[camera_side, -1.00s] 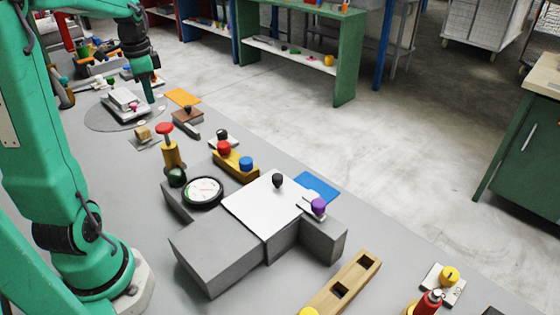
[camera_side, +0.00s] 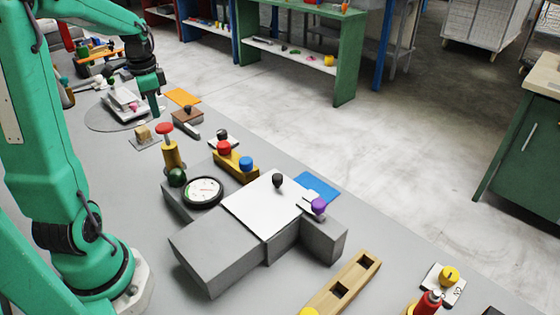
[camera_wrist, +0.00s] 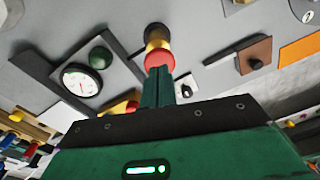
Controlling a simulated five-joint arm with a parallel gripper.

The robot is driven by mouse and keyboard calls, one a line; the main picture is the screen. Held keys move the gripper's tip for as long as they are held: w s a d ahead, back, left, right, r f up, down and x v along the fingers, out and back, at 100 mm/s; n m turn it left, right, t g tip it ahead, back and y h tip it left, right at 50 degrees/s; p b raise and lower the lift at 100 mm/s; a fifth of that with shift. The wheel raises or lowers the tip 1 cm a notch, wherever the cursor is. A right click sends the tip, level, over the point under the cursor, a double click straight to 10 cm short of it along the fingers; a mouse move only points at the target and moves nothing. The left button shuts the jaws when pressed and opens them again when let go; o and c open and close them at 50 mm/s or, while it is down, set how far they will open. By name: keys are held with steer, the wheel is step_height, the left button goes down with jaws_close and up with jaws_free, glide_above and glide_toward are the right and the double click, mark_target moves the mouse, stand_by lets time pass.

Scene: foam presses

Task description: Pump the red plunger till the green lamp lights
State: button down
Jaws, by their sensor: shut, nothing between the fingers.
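The red plunger (camera_side: 165,128) stands upright on a yellow post beside the gauge housing in the side view. It also shows in the wrist view (camera_wrist: 159,61), just beyond my fingertips. My gripper (camera_side: 156,111) is shut and empty, pointing down. It is behind and a little left of the plunger in the side view, apart from it. In the wrist view its fingers (camera_wrist: 158,76) overlap the plunger's lower edge.
A round white gauge (camera_side: 203,191) is set in the grey housing. A yellow block (camera_side: 236,164) with a red and a blue knob stands right of the plunger. A brown block with a black knob (camera_side: 187,115) and an orange mat (camera_side: 183,97) lie near my gripper.

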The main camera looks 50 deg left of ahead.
mark_target(160, 127)
steer(key=shift+w+f, duration=0.1)
steer(key=shift+f, duration=1.2)
steer(key=shift+f, duration=0.15)
steer(key=shift+f, duration=1.95)
steer(key=s, duration=0.2)
steer(key=s+r, duration=0.1)
steer(key=shift+a, duration=0.4)
steer(key=shift+r, duration=0.1)
